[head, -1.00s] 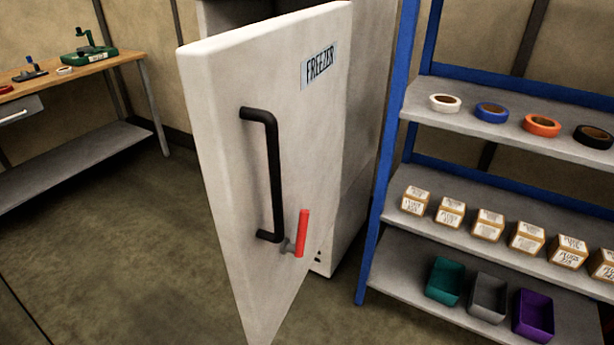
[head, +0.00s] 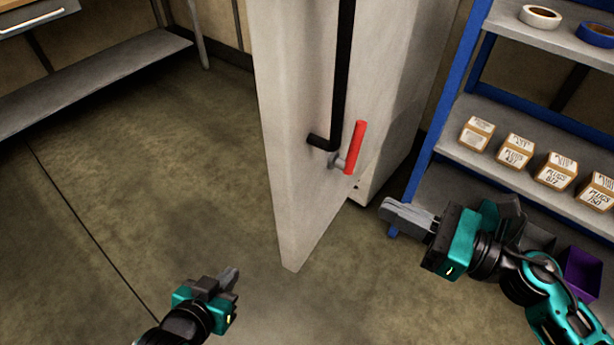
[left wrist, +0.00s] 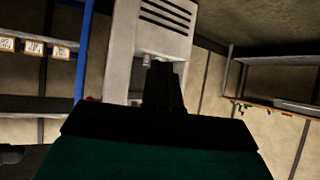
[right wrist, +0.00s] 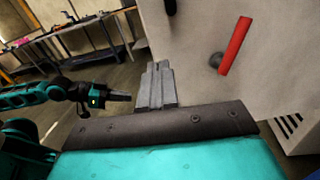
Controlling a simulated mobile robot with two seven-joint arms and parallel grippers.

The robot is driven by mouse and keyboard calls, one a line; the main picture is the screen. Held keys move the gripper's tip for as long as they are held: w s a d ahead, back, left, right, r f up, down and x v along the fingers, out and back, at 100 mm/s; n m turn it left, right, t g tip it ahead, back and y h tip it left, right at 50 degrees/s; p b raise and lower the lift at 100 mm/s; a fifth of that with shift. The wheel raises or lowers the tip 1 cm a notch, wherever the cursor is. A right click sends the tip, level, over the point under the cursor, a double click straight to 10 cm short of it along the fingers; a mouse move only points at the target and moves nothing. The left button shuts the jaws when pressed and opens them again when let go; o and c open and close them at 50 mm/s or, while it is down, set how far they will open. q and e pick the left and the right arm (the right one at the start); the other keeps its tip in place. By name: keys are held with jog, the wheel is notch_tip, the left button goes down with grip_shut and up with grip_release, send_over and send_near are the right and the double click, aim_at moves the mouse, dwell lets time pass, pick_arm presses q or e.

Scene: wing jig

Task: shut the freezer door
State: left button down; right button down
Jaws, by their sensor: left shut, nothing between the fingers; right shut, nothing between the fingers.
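The white freezer door (head: 292,130) stands open, swung out from the freezer body (head: 405,110). It carries a black bar handle (head: 341,75) and a red lever (head: 355,147) just below and to the right of it. My right gripper (head: 386,212) is shut and empty, low and right of the door, apart from it in the picture. In the right wrist view its fingers (right wrist: 155,78) point toward the door face, with the red lever (right wrist: 235,46) to the right. My left gripper (head: 234,274) is shut and empty, low and left of the door's bottom corner.
A blue-framed shelf (head: 430,150) with tape rolls, small boxes and a purple bin (head: 581,272) stands close on the right, behind my right arm. A bench with a lower shelf (head: 100,75) is at the back left. The floor (head: 140,180) left of the door is clear.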

jog(key=p, duration=0.3)
send_near(299, 170)
jog(key=shift+n, duration=0.4)
jog(key=x, duration=0.5)
jog(key=shift+w+a+r, duration=0.15)
jog(key=shift+a, duration=0.25)
jog(key=shift+w+a, duration=0.25)
jog(key=shift+a, duration=0.2)
